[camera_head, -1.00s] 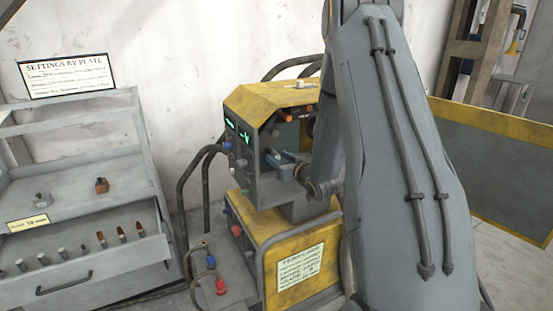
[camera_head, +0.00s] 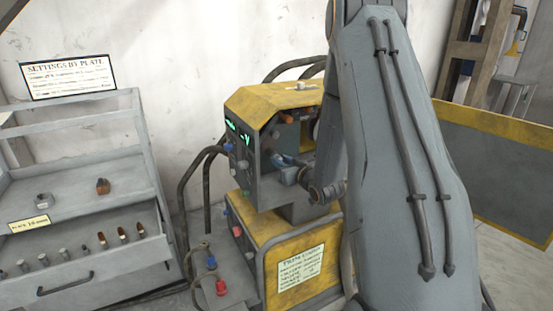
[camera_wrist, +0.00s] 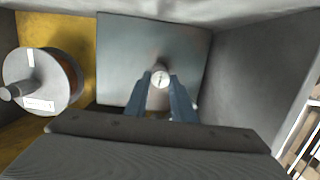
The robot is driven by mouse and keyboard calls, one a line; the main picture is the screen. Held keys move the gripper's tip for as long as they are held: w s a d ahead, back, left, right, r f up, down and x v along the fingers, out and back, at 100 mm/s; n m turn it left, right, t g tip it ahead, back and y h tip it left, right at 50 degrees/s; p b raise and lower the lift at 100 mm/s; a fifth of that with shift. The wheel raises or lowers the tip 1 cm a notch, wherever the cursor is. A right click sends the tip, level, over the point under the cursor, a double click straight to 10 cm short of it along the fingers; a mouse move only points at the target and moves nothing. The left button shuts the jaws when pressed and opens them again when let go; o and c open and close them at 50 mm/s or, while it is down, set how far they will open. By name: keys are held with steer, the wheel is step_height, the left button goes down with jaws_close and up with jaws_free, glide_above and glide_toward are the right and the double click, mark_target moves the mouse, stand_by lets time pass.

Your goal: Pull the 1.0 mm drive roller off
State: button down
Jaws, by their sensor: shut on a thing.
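The drive roller (camera_wrist: 160,78) is a small pale round piece in the wrist view, in front of a blue-grey plate (camera_wrist: 125,55) inside the yellow and grey machine (camera_head: 262,185). My gripper (camera_wrist: 161,88) has its two blue fingers shut on the roller, one on each side. I cannot tell whether the roller is still seated on its shaft. In the head view my gripper (camera_head: 285,160) reaches into the machine's open side, and the roller is hidden there.
A wire spool (camera_wrist: 40,82) sits to the left inside the machine, with grey walls close around. A grey cabinet (camera_head: 70,125) with an open drawer of several small parts stands at left. Hoses hang between it and the machine.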

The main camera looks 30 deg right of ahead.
steer(key=shift+s+d+p, duration=0.1)
steer(key=shift+s+p, duration=0.4)
steer(key=shift+s, duration=1.8)
